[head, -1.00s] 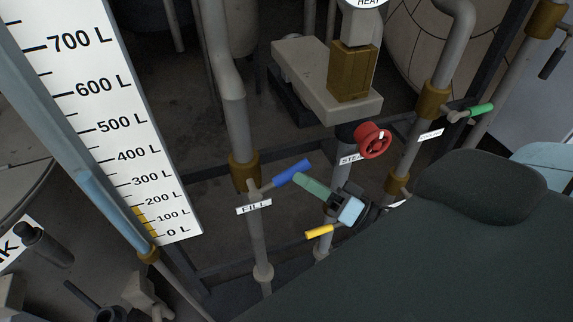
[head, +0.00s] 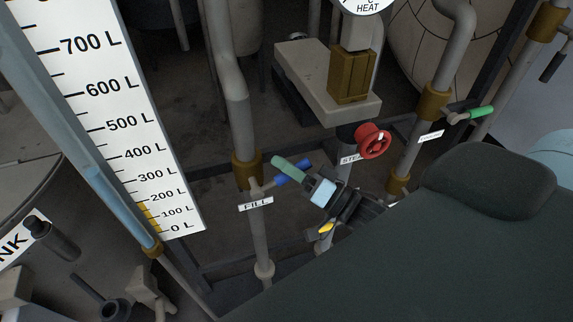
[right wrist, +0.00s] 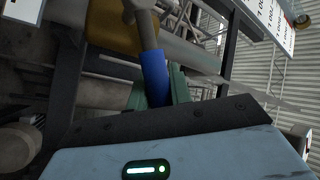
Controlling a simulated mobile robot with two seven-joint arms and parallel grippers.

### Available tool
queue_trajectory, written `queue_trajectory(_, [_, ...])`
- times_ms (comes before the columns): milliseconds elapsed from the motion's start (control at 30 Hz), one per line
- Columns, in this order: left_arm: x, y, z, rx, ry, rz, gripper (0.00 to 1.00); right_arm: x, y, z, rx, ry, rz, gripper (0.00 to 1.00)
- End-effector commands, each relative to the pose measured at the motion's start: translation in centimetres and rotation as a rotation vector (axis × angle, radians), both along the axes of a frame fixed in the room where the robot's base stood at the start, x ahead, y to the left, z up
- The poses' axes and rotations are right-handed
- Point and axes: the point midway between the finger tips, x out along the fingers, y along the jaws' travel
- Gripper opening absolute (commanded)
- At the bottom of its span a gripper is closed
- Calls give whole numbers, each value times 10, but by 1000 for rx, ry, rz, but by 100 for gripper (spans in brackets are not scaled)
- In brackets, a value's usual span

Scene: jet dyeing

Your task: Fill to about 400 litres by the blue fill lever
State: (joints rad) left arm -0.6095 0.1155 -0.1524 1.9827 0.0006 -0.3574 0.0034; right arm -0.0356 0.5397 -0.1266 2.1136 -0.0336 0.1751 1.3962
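The blue fill lever (head: 300,166) sticks out to the upper right from the FILL pipe in the head view, above the FILL label (head: 256,203). My right gripper (head: 283,167) is at the lever, with a green finger crossing in front of it. In the right wrist view the blue lever (right wrist: 154,78) lies between green finger parts; firm contact is not clear. The level scale (head: 150,150) reads 0 to 700 L, with a pale blue sight tube (head: 95,190) beside it. The exact level is hard to read. My left gripper is out of view.
A red hand wheel (head: 373,141) is right of the fill lever. A green lever (head: 480,112) is farther right. A yellow handle (head: 326,227) is just below my right gripper. Pipes and a frame stand close around.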

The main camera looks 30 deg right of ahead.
Motion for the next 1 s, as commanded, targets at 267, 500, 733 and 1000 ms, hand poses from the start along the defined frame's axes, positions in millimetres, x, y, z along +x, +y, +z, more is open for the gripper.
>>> queue_trajectory(267, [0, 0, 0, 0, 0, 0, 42, 0, 0, 0, 0, -1, 1, 0])
queue_trajectory(500, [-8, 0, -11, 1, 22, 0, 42, -1, -2, -10, 76, -10, 2, 0])
queue_trajectory(733, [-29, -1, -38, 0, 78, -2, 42, -3, -9, -31, 307, -64, 0, 0])
queue_trajectory(1000, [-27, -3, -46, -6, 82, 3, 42, -3, -12, -37, 455, -107, 0, 0])
